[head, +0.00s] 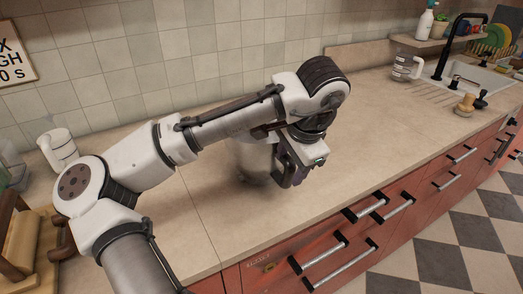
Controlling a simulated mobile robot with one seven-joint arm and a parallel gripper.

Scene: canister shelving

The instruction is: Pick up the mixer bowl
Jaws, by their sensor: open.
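A greyish, shiny vessel (252,163), which looks like the mixer bowl, stands on the beige counter in the middle of the head view. My arm and gripper cover its top and right side, so its rim and any handle are hidden. My gripper (284,184) points down with its dark fingers low at the vessel's right side. The jaws are open. I cannot tell whether a finger touches the vessel or whether part of it lies between the fingers.
The counter (355,140) is clear to the right of my gripper. A glass measuring jug (404,67) stands further right, near the sink (475,75). A white canister or mug (60,150) and wooden items (20,240) are at the left. A tiled wall (180,60) runs behind.

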